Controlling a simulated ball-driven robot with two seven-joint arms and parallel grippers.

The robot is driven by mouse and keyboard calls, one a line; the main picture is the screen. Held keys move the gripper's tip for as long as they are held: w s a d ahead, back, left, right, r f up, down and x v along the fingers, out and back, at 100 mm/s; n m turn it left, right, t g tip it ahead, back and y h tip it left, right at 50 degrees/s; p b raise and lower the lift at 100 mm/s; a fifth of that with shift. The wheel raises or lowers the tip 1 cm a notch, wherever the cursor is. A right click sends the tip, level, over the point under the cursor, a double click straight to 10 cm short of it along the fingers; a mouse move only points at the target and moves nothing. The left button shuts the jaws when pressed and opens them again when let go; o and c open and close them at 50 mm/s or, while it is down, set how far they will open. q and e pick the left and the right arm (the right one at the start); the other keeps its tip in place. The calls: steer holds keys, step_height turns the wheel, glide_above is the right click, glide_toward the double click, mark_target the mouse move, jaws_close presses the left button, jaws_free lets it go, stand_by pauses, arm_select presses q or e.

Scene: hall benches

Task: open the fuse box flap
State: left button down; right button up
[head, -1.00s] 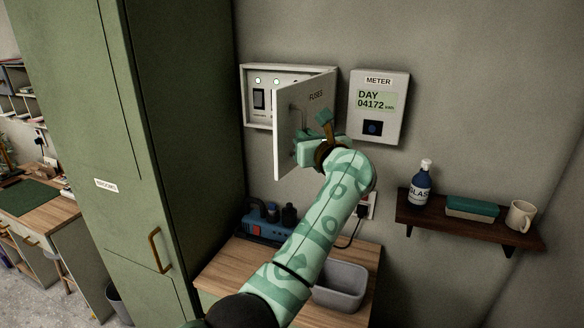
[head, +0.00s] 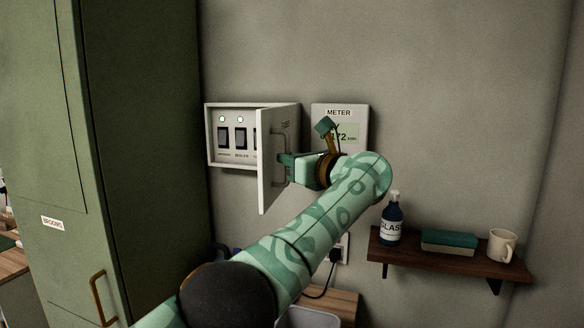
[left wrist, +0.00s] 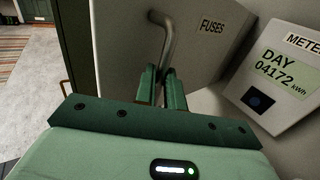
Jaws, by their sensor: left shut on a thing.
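The fuse box (head: 230,161) is a white box on the wall, with black switches and small lit lamps showing inside. Its flap (head: 264,178) stands swung well out from the box, hinged at the right side. The flap's face, lettered FUSES, shows in the left wrist view (left wrist: 120,50), with a grey bar handle (left wrist: 166,45) on it. My left gripper (head: 283,165) is shut on the handle; its fingers show at the handle's lower end in the left wrist view (left wrist: 161,80). My right gripper is not in view.
The meter (head: 357,114) hangs right of the box, partly behind my left wrist. A shelf (head: 450,264) at lower right holds a bottle (head: 391,226), a green-topped block (head: 449,241) and a mug (head: 502,245). A tall green cabinet (head: 150,130) stands at left.

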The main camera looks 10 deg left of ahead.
arm_select(q)
steer(key=shift+w+a+r, duration=0.1)
steer(key=shift+r, duration=0.25)
steer(key=c, duration=1.5)
jaws_free()
steer(key=shift+w+f, duration=0.1)
steer(key=shift+w, duration=0.05)
steer(key=shift+c, duration=0.2)
steer(key=shift+o, duration=0.3)
steer(key=shift+w+f, duration=0.4)
steer(key=shift+w, duration=0.2)
steer(key=p+v, duration=0.1)
steer(key=v, duration=1.1)
steer(key=shift+s, duration=0.35)
